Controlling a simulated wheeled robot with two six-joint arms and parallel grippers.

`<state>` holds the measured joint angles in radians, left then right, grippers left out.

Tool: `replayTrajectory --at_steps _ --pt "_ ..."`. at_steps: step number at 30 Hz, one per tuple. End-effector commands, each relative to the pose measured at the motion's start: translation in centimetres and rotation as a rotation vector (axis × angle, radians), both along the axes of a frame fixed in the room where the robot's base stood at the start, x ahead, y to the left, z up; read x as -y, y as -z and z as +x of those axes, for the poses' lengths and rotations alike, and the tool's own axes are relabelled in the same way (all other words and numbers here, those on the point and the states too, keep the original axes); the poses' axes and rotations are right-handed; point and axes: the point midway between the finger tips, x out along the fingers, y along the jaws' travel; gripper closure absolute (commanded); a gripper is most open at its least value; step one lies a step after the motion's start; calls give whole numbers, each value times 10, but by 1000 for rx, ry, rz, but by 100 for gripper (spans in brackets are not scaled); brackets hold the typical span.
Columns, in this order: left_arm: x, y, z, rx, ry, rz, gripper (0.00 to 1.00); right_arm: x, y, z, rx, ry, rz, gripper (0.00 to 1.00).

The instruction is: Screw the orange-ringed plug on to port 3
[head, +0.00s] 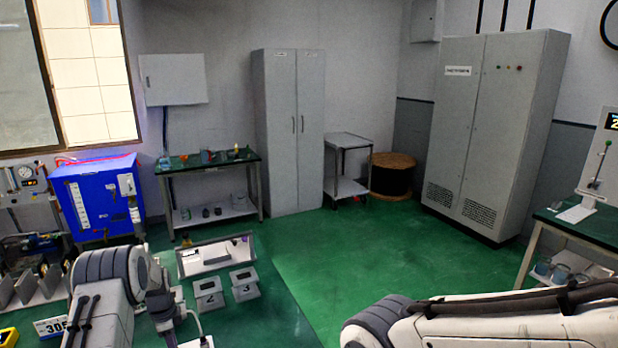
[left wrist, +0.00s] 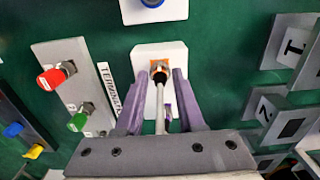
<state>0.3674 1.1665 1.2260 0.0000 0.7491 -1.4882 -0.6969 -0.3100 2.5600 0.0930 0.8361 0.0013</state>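In the left wrist view the orange-ringed plug (left wrist: 159,66) stands on a white pad (left wrist: 143,54), with a thin pale shaft or cable running toward me. My left gripper (left wrist: 158,88) has its two purple fingers apart, one on each side of this shaft, with gaps visible. Port block 3 (head: 244,285) is on the green bench in the head view, to the right of port block 2 (head: 209,294). Block 2 (left wrist: 277,118) also shows at the right of the left wrist view. In the head view my left gripper's fingertips cannot be made out. My right gripper is outside both views.
Port block 1 (left wrist: 293,50) lies beyond block 2. A grey plate (left wrist: 65,62) holds red (left wrist: 52,79) and green (left wrist: 79,121) caps left of the gripper. A blue-tipped part (left wrist: 152,3) sits ahead. A white-edged tray (head: 228,267) lies behind the numbered blocks.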

Motion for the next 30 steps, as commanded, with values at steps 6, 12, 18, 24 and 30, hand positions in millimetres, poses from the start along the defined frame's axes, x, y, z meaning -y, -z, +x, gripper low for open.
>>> replayTrajectory --at_steps 6,12,18,24,30 --pt "0 0 0 0 0 0 100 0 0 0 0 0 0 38" --pt "0 0 0 0 0 0 100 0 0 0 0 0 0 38" --pt "0 0 0 0 0 0 100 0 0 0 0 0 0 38" --pt "0 0 0 0 0 0 100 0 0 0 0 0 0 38" --pt "0 0 0 0 0 0 100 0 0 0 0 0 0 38"
